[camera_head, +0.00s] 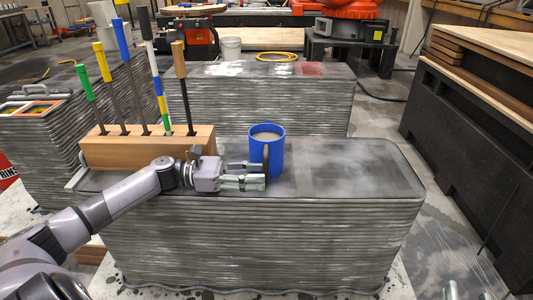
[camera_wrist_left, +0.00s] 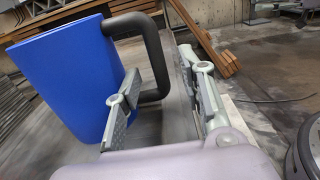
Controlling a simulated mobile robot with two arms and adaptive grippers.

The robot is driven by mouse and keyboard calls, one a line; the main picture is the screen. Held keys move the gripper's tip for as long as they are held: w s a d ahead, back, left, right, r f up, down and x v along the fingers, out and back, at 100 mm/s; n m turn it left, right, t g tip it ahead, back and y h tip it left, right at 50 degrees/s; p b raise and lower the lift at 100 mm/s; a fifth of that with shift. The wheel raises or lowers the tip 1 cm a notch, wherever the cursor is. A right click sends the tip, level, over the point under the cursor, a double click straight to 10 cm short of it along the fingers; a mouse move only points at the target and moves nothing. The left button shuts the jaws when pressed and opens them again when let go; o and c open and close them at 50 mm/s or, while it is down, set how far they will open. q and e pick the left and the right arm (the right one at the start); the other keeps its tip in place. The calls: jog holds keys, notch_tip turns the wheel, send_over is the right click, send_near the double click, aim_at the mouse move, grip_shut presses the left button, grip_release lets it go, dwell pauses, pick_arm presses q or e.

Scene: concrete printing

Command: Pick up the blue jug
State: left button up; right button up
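The blue jug (camera_head: 277,158) stands upright on the grey layered concrete block (camera_head: 350,165), with pale contents at its top. Its black handle (camera_head: 266,158) faces my left gripper. My left gripper (camera_head: 262,183) is low at the jug's near side. In the left wrist view the blue jug (camera_wrist_left: 70,80) fills the left, and its dark handle (camera_wrist_left: 152,55) reaches between the two fingers of my left gripper (camera_wrist_left: 165,100). The fingers are apart, with gaps beside the handle. Two grey tips of my right gripper (camera_head: 468,293) show apart at the bottom right edge; the rest is out of view.
A wooden block (camera_head: 130,152) holding several colour-handled tools stands left of the jug, behind my left arm. The block top right of the jug is clear. Another layered block (camera_head: 250,95) with a yellow ring (camera_head: 278,56) stands behind. A black bench (camera_head: 470,130) stands at right.

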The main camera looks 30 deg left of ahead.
aim_at(266, 180)
pick_arm(q)
jog(key=shift+x, duration=1.55)
pick_arm(e)
jog(key=shift+a+r+t, duration=0.1)
jog(key=shift+r+t, duration=0.5)
jog(key=shift+r, duration=0.35)
pick_arm(q)
jog(key=shift+c, duration=0.2)
grip_shut()
jog(key=shift+a+r, duration=0.1)
jog(key=shift+r, duration=0.1)
